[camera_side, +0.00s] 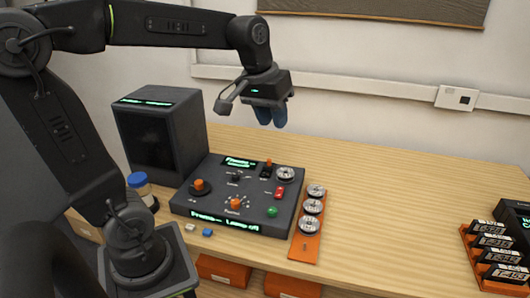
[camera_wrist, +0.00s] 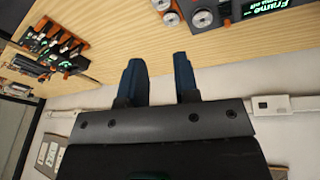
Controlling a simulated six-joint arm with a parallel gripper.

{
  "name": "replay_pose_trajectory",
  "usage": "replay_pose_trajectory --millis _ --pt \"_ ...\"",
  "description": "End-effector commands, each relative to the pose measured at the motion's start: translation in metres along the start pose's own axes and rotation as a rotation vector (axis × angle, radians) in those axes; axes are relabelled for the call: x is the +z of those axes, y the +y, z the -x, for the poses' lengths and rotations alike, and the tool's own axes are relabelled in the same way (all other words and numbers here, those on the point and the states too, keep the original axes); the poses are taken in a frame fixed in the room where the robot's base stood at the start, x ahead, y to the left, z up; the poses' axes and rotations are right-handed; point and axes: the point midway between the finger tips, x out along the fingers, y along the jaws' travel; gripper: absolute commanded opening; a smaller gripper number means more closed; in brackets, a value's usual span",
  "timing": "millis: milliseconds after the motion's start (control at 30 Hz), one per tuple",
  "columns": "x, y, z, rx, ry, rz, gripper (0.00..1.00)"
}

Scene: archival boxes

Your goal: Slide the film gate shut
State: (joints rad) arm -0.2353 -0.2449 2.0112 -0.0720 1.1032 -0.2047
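A dark control console (camera_side: 240,195) stands on the wooden table, with knobs, buttons, green lettering and a silver reel (camera_side: 285,174) at its back right. A small black part with an orange top (camera_side: 267,168) sits beside that reel; I cannot tell whether it is the film gate, or whether the gate is open. My gripper (camera_side: 271,117) hangs above and behind the console's right side, touching nothing. In the wrist view its two blue fingers (camera_wrist: 161,78) are apart with nothing between them. Part of the console (camera_wrist: 240,12) shows at the top right there.
An orange strip (camera_side: 305,247) with silver reels lies right of the console. A dark box-shaped monitor (camera_side: 160,130) stands behind left, near a blue-capped jar (camera_side: 140,186). An orange rack (camera_side: 482,262) of labelled black cassettes is at far right. The table between is clear.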

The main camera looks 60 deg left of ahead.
Motion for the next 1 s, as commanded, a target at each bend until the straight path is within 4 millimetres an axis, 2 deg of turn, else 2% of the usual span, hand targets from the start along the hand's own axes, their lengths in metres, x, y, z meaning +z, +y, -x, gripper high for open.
replay_pose_trajectory --millis 33,167,300,500,733,867,1000 --pt "-0.019 -0.005 -0.005 -0.007 -0.026 0.055 0.24" --pt "-0.062 -0.020 -0.016 -0.018 -0.086 0.196 0.12" --pt "-0.106 -0.043 -0.034 -0.027 -0.148 0.346 0.00" --pt "-0.159 -0.089 -0.069 -0.037 -0.237 0.559 0.00" --pt "-0.201 -0.157 -0.120 -0.043 -0.340 0.800 0.00" --pt "-0.213 -0.198 -0.151 -0.044 -0.396 0.928 0.00" --pt "-0.217 -0.235 -0.178 -0.043 -0.445 1.038 0.00"
